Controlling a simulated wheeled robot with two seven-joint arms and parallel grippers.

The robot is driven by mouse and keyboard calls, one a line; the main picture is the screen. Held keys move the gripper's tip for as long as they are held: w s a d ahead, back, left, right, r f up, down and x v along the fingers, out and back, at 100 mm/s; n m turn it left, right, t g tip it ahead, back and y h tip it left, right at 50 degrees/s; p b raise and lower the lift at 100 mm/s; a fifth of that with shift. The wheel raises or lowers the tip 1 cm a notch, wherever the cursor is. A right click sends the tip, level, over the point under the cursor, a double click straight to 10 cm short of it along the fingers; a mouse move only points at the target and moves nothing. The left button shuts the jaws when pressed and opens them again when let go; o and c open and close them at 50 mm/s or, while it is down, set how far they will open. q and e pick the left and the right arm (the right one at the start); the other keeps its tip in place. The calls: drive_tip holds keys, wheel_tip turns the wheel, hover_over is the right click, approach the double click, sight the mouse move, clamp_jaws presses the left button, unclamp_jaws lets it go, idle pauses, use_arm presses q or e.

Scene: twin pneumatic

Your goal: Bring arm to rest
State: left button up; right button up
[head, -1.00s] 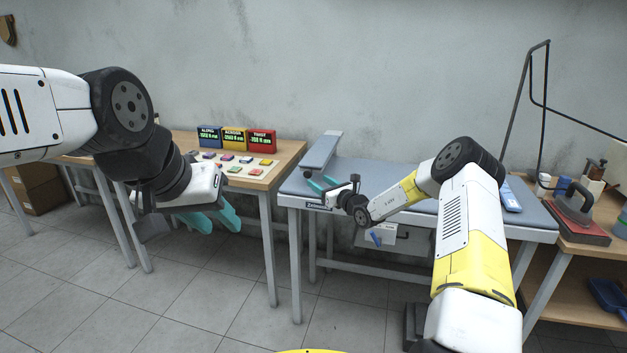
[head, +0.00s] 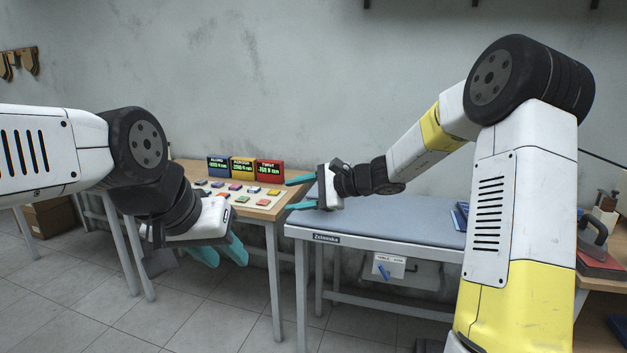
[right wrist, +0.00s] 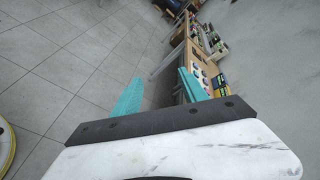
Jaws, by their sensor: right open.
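My right gripper (head: 300,193) is open and empty in the head view, with its teal fingers apart and pointing left. It is in front of the left end of the grey ironing table, near the gap to the wooden table. In the right wrist view its two fingers (right wrist: 160,92) stand wide apart with only floor and furniture beyond. My left gripper (head: 222,252) hangs at the left, its teal fingers pointing down and right, in front of the wooden table's legs. Its fingers partly overlap, so its opening is unclear.
The grey padded table (head: 400,229) carries a label and a small box with a blue handle (head: 384,272) below. The wooden table (head: 262,214) holds blue, yellow and red displays (head: 270,171) and several small coloured blocks. An iron (head: 592,240) stands at the right. Floor in front is clear.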

drive_tip(key=s+d+r+n+h, duration=0.1)
drive_tip(key=s+d+n+h, duration=0.2)
drive_tip(key=s+d, duration=0.3)
drive_tip(key=s+d+r+n+h, duration=0.1)
drive_tip(key=s+d+n+h, duration=0.3)
drive_tip(key=s, duration=1)
drive_tip(key=s+d+r+n+t+h, duration=0.1)
drive_tip(key=s+d+n+h, duration=0.2)
drive_tip(key=s+d, duration=0.6)
drive_tip(key=shift+s+n+h, duration=0.4)
drive_tip(key=shift+s+n, duration=0.5)
drive_tip(key=shift+n, duration=0.3)
drive_tip(key=shift+r, duration=0.1)
